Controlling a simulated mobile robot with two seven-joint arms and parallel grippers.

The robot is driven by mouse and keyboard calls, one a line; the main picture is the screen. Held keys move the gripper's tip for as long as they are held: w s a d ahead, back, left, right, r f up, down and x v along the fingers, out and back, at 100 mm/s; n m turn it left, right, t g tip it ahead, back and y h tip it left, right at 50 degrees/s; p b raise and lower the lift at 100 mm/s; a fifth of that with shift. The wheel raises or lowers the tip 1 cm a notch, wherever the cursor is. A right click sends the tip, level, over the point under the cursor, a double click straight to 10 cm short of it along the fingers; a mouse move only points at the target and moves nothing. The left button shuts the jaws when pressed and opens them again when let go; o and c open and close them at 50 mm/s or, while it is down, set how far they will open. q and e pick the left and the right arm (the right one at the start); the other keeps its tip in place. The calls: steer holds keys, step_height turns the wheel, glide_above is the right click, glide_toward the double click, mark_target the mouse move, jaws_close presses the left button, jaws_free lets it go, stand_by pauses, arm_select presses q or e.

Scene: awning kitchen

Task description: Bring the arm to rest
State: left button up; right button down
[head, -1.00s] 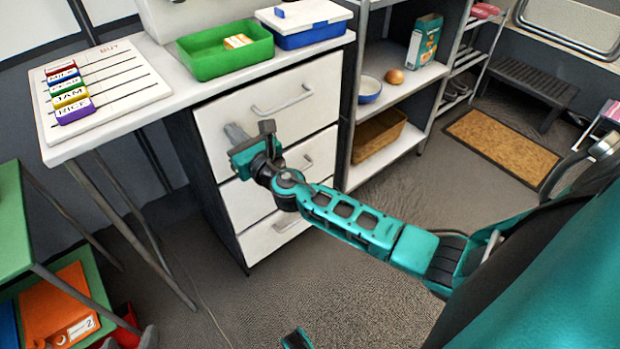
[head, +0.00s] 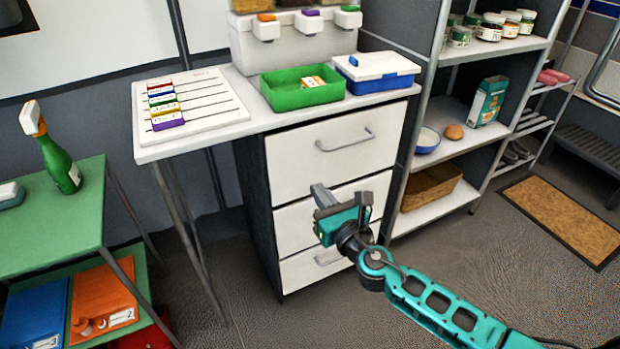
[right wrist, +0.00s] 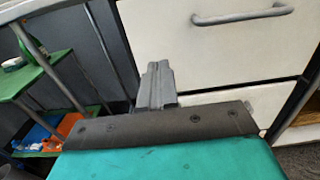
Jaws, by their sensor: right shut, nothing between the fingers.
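My right arm (head: 440,308) reaches in from the lower right in the head view, teal with dark joints. Its right gripper (head: 322,196) is in front of the white drawer unit (head: 318,163), at about the height of the middle drawer. Its fingers are shut together with nothing between them. In the right wrist view the closed fingers (right wrist: 157,84) point away from me, with a drawer front beyond them. I cannot tell whether the fingertips touch the drawer. All the drawers look closed. My left gripper is not in view.
The counter (head: 238,133) holds a shopping board (head: 205,104), a green bin (head: 285,96) and a blue box with a white lid (head: 385,85). Shelves (head: 470,130) stand to the right. A green table (head: 50,215) with a spray bottle (head: 52,150) stands to the left.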

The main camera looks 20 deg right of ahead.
steer(key=s+a+f+m+g+y, duration=0.1)
steer(key=s+a+f+m+g, duration=0.15)
steer(key=s+m, duration=0.6)
steer(key=s+a+f+m+g, duration=0.2)
steer(key=s+f+m, duration=0.15)
steer(key=m, duration=1.05)
steer(key=s+a+f+m+g+y, duration=0.1)
steer(key=s+a+f+m+g, duration=0.2)
steer(key=s+m, duration=0.55)
arm_select(q)
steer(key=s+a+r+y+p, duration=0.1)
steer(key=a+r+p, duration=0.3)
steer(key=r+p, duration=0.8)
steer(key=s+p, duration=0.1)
steer(key=p, duration=0.5)
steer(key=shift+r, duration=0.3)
arm_select(e)
steer(key=d+r+m+h, duration=0.1)
steer(key=d+r+m, duration=0.2)
steer(key=r, duration=1)
steer(key=shift+d+r+h, duration=0.15)
steer(key=shift+d+h, duration=0.15)
steer(key=shift+d, duration=0.05)
